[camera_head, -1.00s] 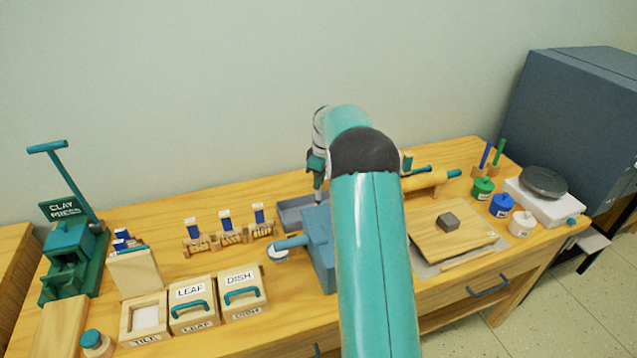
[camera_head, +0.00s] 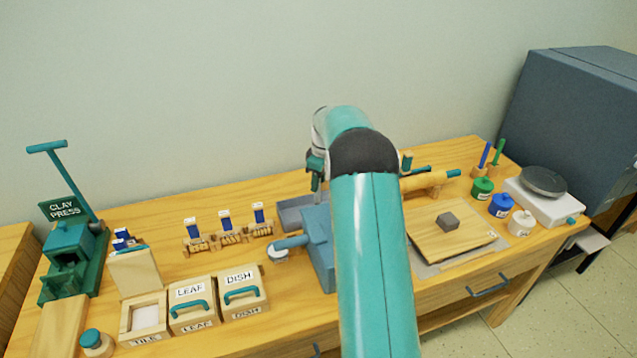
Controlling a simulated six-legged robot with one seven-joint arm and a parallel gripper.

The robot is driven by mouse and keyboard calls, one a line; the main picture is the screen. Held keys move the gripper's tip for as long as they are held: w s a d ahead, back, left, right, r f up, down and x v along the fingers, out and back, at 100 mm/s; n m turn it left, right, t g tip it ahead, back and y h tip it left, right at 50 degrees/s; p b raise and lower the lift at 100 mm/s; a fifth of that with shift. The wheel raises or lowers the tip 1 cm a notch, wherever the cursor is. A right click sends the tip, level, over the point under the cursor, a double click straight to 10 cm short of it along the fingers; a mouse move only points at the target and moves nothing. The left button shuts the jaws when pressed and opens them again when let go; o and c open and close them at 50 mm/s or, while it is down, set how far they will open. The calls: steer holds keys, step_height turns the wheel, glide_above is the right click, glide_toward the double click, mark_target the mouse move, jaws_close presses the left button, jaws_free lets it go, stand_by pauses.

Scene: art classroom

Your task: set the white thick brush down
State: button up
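My gripper (camera_head: 316,185) hangs over the back middle of the wooden table, just above a grey tray (camera_head: 289,217). My own teal arm hides much of it, and I cannot tell whether its fingers are open or shut. I cannot make out a white thick brush in this view; it may be hidden behind my arm or gripper. A blue brush and a green brush stand upright in a wooden holder (camera_head: 484,172) at the back right.
A blue-grey machine (camera_head: 319,250) stands right below my gripper. Green, blue and white jars (camera_head: 521,224) stand at the right. A board with a grey clay block (camera_head: 448,221), lidded LEAF and DISH boxes (camera_head: 240,291) and a clay press (camera_head: 68,252) share the table.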

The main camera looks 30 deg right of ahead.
step_height(320, 180, up, 11)
steer(key=s, duration=0.1)
steer(key=s+a+r+m+t, duration=0.1)
steer(key=s+a+r, duration=0.4)
steer(key=a+r, duration=0.5)
steer(key=s+a+r+m+t+h, duration=0.1)
steer(key=s+a+r+m, duration=0.15)
steer(key=s+a, duration=0.7)
steer(key=s+a+f+m+t, duration=0.1)
steer(key=s+a+f, duration=0.1)
steer(key=s+a, duration=0.4)
steer(key=s+a+f+m+t, duration=0.1)
steer(key=s+a+f, duration=0.2)
steer(key=s, duration=1)
steer(key=a, duration=0.2)
steer(key=shift+s+a, duration=0.3)
steer(key=shift+a, duration=0.05)
steer(key=shift+m, duration=0.25)
